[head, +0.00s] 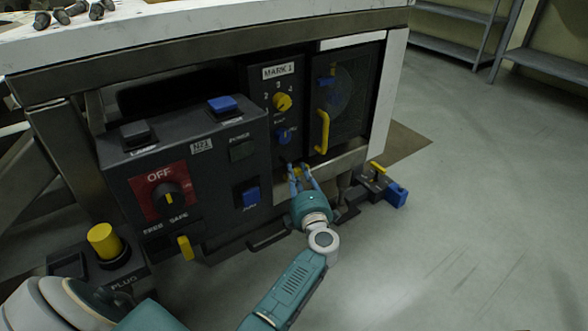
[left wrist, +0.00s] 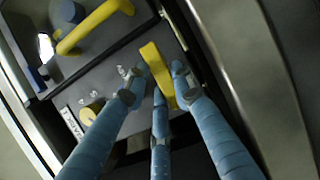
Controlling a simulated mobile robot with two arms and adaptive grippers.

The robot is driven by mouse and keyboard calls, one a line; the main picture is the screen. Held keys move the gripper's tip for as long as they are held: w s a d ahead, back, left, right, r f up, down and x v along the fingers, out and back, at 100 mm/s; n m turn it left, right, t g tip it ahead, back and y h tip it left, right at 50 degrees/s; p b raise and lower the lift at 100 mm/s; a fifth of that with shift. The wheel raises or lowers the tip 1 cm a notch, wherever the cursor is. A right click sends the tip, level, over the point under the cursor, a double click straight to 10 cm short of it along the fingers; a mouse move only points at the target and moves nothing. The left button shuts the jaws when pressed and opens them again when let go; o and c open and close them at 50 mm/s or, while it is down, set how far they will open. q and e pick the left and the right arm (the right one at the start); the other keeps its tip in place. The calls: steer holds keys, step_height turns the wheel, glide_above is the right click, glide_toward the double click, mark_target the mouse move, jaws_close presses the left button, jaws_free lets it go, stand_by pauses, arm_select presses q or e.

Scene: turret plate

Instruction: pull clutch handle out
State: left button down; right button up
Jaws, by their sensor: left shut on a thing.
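A yellow handle, taken to be the clutch handle (head: 301,171), sits low on the dark machine under the MARK 1 panel. In the head view my left gripper (head: 302,177) reaches up to it from below, and its fingers hide most of the handle. In the left wrist view the yellow handle (left wrist: 156,68) shows as a slanted bar between the blue fingers of my left gripper (left wrist: 158,88), which is shut on it. The handle's mount on the panel is partly hidden. My right gripper is in neither view.
A yellow door handle (head: 322,132) and a yellow MARK 1 knob (head: 282,102) are close above. The OFF/SAFE box (head: 208,160) juts out at left. A blue-ended pedal part (head: 396,195) lies at lower right. The floor (head: 470,220) at right is clear.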

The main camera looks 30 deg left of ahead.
arm_select(q)
steer(key=c, duration=1.5)
jaws_free()
steer(key=shift+s+d+f, duration=0.1)
steer(key=shift+d+f, duration=0.05)
steer(key=shift+d, duration=0.15)
steer(key=shift+o, duration=0.3)
steer(key=v, duration=0.7)
steer(key=shift+s+d, duration=0.25)
